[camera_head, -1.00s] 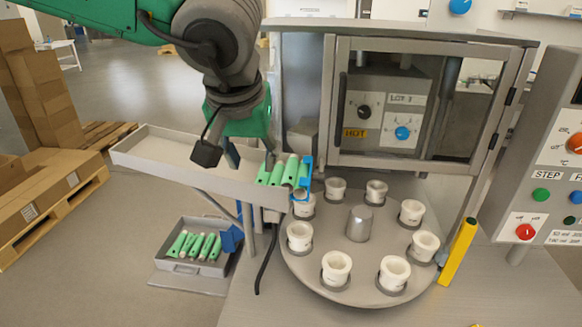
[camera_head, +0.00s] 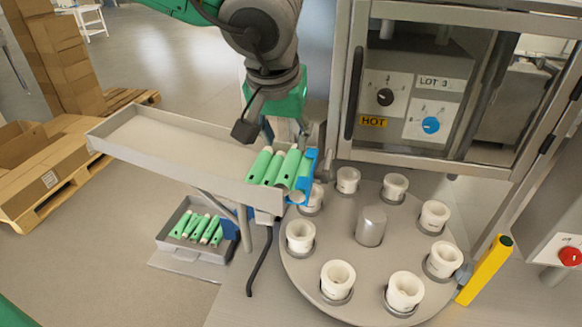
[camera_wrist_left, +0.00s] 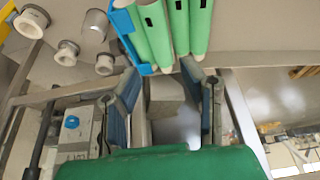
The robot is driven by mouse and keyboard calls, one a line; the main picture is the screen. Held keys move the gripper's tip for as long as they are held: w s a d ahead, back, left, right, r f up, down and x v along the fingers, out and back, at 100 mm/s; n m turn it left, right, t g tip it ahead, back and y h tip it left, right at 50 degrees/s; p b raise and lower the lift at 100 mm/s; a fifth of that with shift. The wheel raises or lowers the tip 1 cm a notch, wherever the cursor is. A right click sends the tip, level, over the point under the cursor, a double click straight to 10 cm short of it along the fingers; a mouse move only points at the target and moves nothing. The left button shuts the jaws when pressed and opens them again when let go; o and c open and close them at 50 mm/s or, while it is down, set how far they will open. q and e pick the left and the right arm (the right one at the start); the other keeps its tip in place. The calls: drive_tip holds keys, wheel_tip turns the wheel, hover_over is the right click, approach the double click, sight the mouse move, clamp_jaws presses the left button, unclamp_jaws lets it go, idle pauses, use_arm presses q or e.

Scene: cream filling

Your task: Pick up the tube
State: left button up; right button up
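Several green tubes (camera_head: 272,168) with pale ends lie side by side at the low right end of a grey sloped tray (camera_head: 170,150), against a blue end stop (camera_head: 303,178). My left gripper (camera_head: 283,135) is just behind and above these tubes, its fingers partly hidden by its own wrist. In the left wrist view the green tubes (camera_wrist_left: 185,25) and the blue stop (camera_wrist_left: 125,22) are at the top. There the gripper (camera_wrist_left: 168,88) has its two fingers spread apart with nothing between them, just short of the tubes' ends. My right gripper is not in view.
A round turntable (camera_head: 340,250) with several white cups (camera_head: 337,278) and a metal centre knob (camera_head: 371,226) is right of the tray. A glass-fronted machine (camera_head: 430,110) stands behind it. A lower bin (camera_head: 172,240) holds more green tubes. A yellow post (camera_head: 485,270) stands at right.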

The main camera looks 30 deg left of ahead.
sight(291, 164)
use_arm(q)
drive_tip(key=x, duration=0.3)
drive_tip(key=shift+w+d+f, duration=0.15)
drive_tip(key=shift+w+d, duration=0.05)
drive_tip(key=f, duration=0.1)
drive_tip(key=w+a+f, duration=0.1)
drive_tip(key=f, duration=0.2)
drive_tip(key=shift+w+a+f+b, duration=0.2)
drive_tip(key=shift+a+f+b, duration=0.15)
drive_tip(key=shift+a+f, duration=0.05)
drive_tip(key=shift+w+d+f, duration=0.15)
drive_tip(key=shift+d+f, duration=0.05)
drive_tip(key=shift+d, duration=0.4)
drive_tip(key=shift+a+f+p, duration=0.2)
drive_tip(key=shift+p, duration=0.2)
drive_tip(key=shift+c, duration=1.4)
drive_tip(key=shift+s+f, duration=0.1)
drive_tip(key=shift+s, duration=0.1)
drive_tip(key=shift+c, duration=0.2)
